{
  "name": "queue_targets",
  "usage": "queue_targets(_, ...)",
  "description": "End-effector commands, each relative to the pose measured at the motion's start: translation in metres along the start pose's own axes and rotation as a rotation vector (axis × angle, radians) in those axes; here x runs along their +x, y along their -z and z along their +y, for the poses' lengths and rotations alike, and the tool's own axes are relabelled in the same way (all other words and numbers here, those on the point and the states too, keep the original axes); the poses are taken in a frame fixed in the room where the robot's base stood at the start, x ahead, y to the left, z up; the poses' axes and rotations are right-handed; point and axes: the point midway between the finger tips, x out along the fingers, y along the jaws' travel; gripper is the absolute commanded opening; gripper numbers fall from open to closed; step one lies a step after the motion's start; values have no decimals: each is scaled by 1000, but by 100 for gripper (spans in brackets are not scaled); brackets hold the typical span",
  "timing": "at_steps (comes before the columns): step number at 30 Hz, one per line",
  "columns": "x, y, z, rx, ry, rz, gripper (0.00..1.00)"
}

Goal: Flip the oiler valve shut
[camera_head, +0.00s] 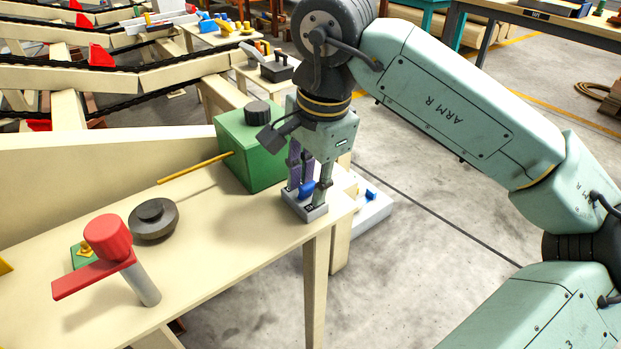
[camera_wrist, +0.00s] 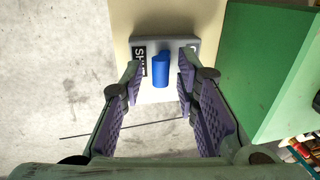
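The valve is a grey block (camera_head: 306,212) with a blue lever (camera_head: 306,188), near the right end of the cream bench. In the wrist view the block (camera_wrist: 206,44) has a dark label reading "SH…" on the left and a partly hidden mark on the right. The blue lever (camera_wrist: 161,72) stands between these marks; its exact lean is hard to tell. My gripper (camera_head: 307,194) points down over the block. In the wrist view my gripper (camera_wrist: 161,68) is open, one finger on each side of the lever, with a visible gap on both sides.
A green box (camera_head: 243,150) with a black cap stands close beside my gripper, on the right in the wrist view (camera_wrist: 268,65). A yellow rod (camera_head: 195,168), a black knob (camera_head: 153,217) and a red-handled lever (camera_head: 108,238) are farther left.

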Motion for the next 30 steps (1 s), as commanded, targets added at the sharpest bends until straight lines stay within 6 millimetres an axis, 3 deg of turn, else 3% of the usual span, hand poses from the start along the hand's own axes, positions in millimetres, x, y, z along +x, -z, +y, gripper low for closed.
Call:
queue_targets(13,-10,1,-1,2,1,2,33)
queue_targets(24,-83,0,-1,0,1,1,33)
queue_targets(30,-112,0,0,2,1,1,33)
